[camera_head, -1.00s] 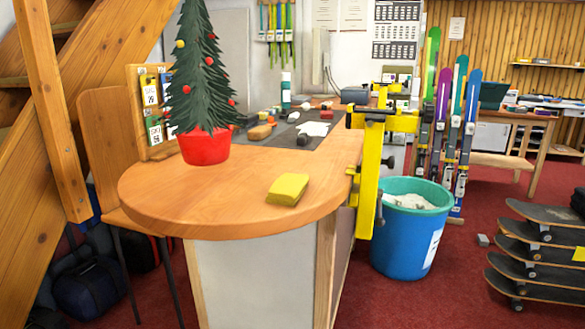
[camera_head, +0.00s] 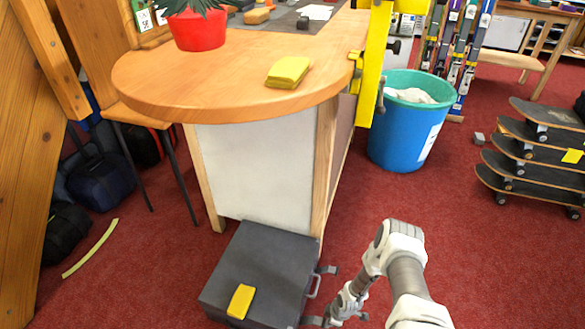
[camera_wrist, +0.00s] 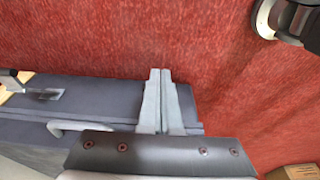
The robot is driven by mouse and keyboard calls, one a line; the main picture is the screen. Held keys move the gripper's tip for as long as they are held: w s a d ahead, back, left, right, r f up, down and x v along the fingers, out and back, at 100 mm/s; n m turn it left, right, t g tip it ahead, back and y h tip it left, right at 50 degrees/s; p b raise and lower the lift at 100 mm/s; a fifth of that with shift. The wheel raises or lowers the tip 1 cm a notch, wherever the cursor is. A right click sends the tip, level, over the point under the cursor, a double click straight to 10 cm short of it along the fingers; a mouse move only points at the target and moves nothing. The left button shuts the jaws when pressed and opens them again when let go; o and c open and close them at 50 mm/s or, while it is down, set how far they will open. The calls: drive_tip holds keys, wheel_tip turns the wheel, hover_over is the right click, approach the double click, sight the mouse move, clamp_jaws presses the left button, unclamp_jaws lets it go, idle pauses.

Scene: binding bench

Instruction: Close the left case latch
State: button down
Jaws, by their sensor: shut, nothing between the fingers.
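A dark grey case (camera_head: 262,262) lies on the carpet against the counter's end; its lid looks lowered. It also shows in the wrist view (camera_wrist: 100,95). Its handle (camera_head: 314,287) is on the right side, between two small grey latches. The farther latch (camera_head: 327,269) sticks out from the edge. The nearer latch (camera_head: 312,321) is at the bottom of the picture, partly hidden by my gripper (camera_head: 334,317). In the wrist view my gripper (camera_wrist: 160,72) is shut and empty over the case edge, beside the handle (camera_wrist: 84,128). I cannot tell whether it touches the latch.
A yellow block (camera_head: 240,302) lies on the lid. The counter (camera_head: 220,80) rises behind the case, with another yellow block (camera_head: 289,72) on top. A blue bin (camera_head: 405,145) and stacked skateboards (camera_head: 535,165) stand right. The carpet (camera_head: 470,260) is clear at lower right.

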drive_tip(key=shift+a+r, duration=0.1)
drive_tip(key=shift+a, duration=0.1)
idle(0.3)
drive_tip(key=s+d+r+p, duration=0.1)
drive_tip(key=d+r+p, duration=0.2)
drive_tip(key=r, duration=0.5)
drive_tip(key=shift+d+p, duration=0.2)
drive_tip(key=shift+p, duration=0.6)
idle(0.4)
